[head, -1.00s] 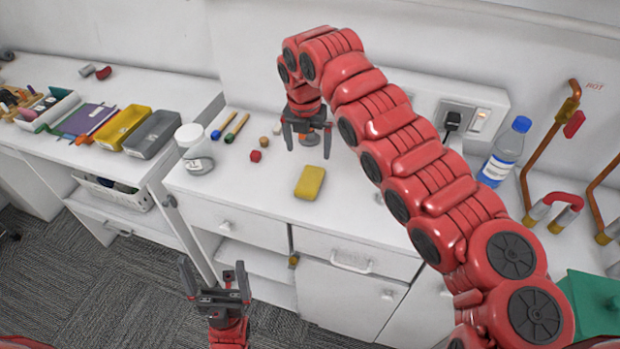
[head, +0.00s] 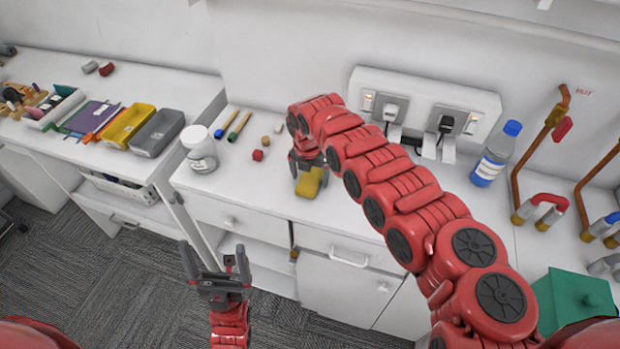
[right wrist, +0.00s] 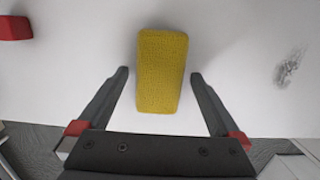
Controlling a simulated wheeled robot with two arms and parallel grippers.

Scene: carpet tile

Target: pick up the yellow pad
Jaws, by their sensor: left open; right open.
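The yellow pad (head: 309,183) lies on the white counter, partly covered by my right gripper in the head view. In the right wrist view the yellow pad (right wrist: 161,70) lies between and ahead of the two fingers, its near end between the fingertips. My right gripper (right wrist: 160,76) is open, with a gap between each finger and the pad. In the head view my right gripper (head: 308,166) is at the pad; its exact height above the counter is hard to tell. My left gripper (head: 214,256) is open and empty, low in front of the counter.
A white-lidded jar (head: 199,150), a red block (head: 258,155) and small wooden pieces stand left of the pad. A water bottle (head: 497,154), copper pipes and a green box (head: 573,300) are on the right. Power sockets (head: 425,112) are on the wall behind.

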